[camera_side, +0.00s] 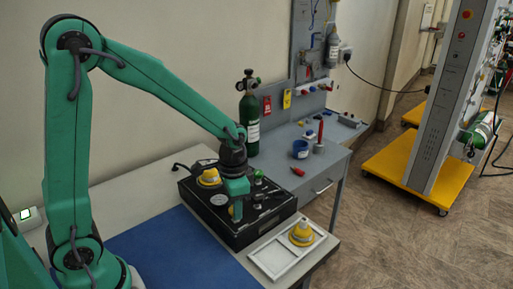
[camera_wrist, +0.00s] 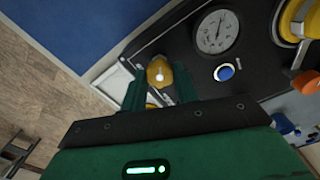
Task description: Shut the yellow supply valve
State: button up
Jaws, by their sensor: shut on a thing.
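The yellow supply valve shows in the wrist view as a rounded yellow knob (camera_wrist: 160,72) on the black panel box (camera_wrist: 262,52). My gripper (camera_wrist: 160,86) has one green finger on each side of the knob and is shut on it. In the side view my gripper (camera_side: 236,212) points down onto the front part of the black panel box (camera_side: 262,232). There the gripper mostly hides the valve. I cannot tell the knob's turn angle.
A round gauge (camera_wrist: 216,32) and a blue button (camera_wrist: 224,72) lie beside the valve. A yellow mask-like piece (camera_side: 209,177) sits on the box, and another (camera_side: 302,233) on a white tray (camera_side: 268,262). A green cylinder (camera_side: 249,120) stands behind. The blue mat (camera_side: 175,245) is clear.

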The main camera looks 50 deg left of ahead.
jog(key=m, duration=0.5)
jog(key=shift+m, duration=0.3)
jog(key=m, duration=0.5)
jog(key=shift+r, duration=0.1)
jog(key=o, duration=1)
jog(key=shift+r, duration=3.85)
jog(key=shift+r, duration=0.1)
